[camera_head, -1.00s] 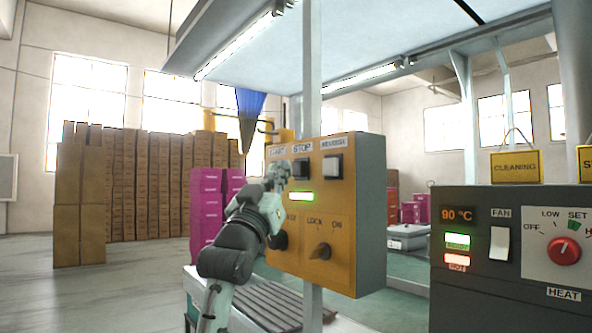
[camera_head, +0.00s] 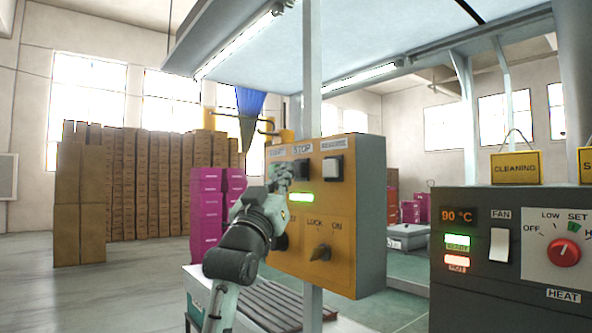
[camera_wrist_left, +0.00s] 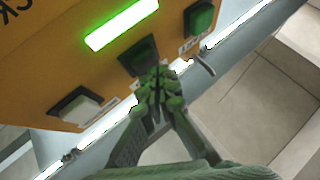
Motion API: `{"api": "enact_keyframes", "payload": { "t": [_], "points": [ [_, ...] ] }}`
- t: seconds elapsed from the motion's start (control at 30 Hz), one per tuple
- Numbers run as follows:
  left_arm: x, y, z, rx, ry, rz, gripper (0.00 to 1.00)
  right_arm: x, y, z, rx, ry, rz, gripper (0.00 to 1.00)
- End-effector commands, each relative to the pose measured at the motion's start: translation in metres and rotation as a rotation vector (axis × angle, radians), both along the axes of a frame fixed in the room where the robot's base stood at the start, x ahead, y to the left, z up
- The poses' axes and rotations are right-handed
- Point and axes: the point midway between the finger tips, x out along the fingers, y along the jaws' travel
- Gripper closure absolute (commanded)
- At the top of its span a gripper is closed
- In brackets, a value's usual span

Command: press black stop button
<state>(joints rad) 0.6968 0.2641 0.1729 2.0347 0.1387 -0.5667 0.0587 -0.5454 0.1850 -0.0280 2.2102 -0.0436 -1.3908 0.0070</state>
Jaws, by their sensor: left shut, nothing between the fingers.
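The orange control panel (camera_head: 290,247) faces me on a grey box. The black stop button (camera_head: 301,169) sits under the STOP label, between the start button, hidden behind my gripper, and the reverse button (camera_head: 333,168). My left gripper (camera_head: 284,174) is shut and empty, at the panel just left of the stop button. In the left wrist view, the closed fingertips (camera_wrist_left: 158,88) overlap the edge of the dark middle button (camera_wrist_left: 137,54); I cannot tell whether they touch it. A green button (camera_wrist_left: 200,18) is to its right. My right gripper is not in view.
The panel has a lit green indicator (camera_head: 301,197) and a lock knob (camera_head: 320,252) below. A grey heater cabinet (camera_head: 470,300) stands at the right. A post (camera_head: 312,90) rises behind the panel. Open floor (camera_head: 120,290) lies at the left.

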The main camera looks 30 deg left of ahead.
Motion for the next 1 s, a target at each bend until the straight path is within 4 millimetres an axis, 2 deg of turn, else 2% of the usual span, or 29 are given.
{"api": "enact_keyframes", "payload": {
  "t": [0.13,1.0],
  "points": [
    [0.0001,0.0001,-0.0002,0.0,0.0,0.0,1.0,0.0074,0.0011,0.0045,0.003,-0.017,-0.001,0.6],
    [0.009,-0.0034,0.0001,-0.001,0.0,-0.001,1.0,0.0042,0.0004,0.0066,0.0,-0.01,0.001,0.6]
  ]
}}
